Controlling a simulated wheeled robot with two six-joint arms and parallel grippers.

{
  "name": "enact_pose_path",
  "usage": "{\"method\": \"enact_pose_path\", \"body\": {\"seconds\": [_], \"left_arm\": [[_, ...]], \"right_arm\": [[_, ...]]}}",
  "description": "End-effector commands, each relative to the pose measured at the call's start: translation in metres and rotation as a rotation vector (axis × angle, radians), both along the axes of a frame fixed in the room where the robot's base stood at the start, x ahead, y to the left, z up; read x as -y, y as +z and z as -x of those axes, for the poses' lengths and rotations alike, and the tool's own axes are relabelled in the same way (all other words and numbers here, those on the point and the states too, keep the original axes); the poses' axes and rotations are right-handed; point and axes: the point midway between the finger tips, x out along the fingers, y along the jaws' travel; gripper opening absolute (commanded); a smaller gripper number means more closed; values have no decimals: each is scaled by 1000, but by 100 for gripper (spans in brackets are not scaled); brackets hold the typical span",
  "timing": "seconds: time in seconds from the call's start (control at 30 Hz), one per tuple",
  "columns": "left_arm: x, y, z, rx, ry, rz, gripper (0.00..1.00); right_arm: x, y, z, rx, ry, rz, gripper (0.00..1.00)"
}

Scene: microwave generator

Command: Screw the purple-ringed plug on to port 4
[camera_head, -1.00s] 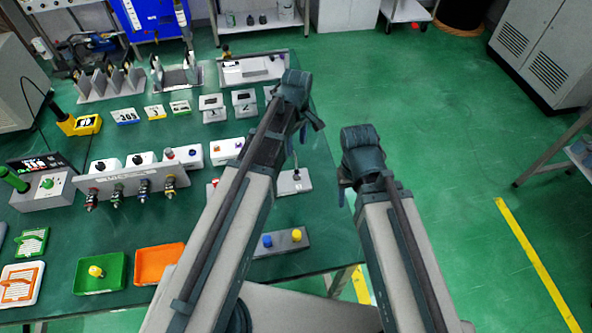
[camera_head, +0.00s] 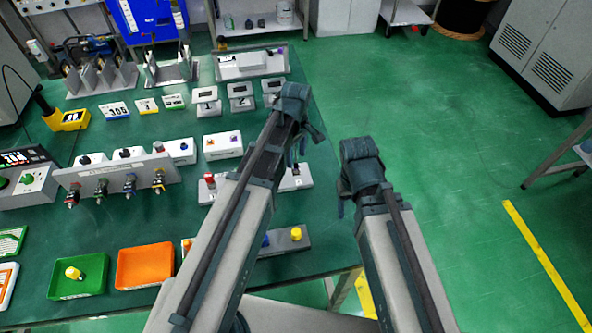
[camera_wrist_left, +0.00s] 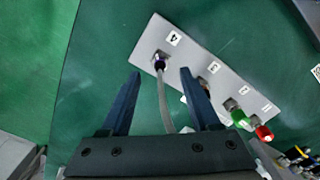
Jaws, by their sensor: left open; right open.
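In the left wrist view, a grey port plate (camera_wrist_left: 200,72) lies at a slant, with labels 4 to 1 from upper left to lower right. The purple-ringed plug (camera_wrist_left: 159,63) is at port 4, its grey cable running down between my fingers; how deep it sits cannot be told. My left gripper (camera_wrist_left: 160,77) is open, a finger on each side of the cable, its tips just short of the plug. In the head view, my left gripper (camera_head: 303,135) is over the table's right side and its arm covers much there. My right gripper (camera_head: 344,200) is right of the table edge.
A green plug (camera_wrist_left: 239,118) and a red plug (camera_wrist_left: 264,133) are at the plate's low-numbered end. A green tray (camera_head: 78,288) holding a yellow piece and an orange tray (camera_head: 145,268) stand at the front. Open floor lies to the right.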

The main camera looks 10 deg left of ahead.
Motion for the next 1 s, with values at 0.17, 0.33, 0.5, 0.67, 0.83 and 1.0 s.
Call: {"method": "enact_pose_path", "body": {"seconds": [0.17, 0.33, 0.5, 0.67, 0.83, 1.0], "left_arm": [[0, -31, 0, 0, 0, 0, 62], [0, -41, 0, 0, 0, 0, 62], [0, -40, 0, 0, 0, 0, 62], [0, -40, 0, 0, 0, 0, 57], [0, -40, 0, 0, 0, 0, 26], [0, -40, 0, 0, 0, 0, 0]], "right_arm": [[0, -31, 0, 0, 0, 0, 62], [0, -41, 0, 0, 0, 0, 62], [0, -40, 0, 0, 0, 0, 62], [0, -40, 0, 0, 0, 0, 62], [0, -40, 0, 0, 0, 0, 62], [0, -40, 0, 0, 0, 0, 62]]}}
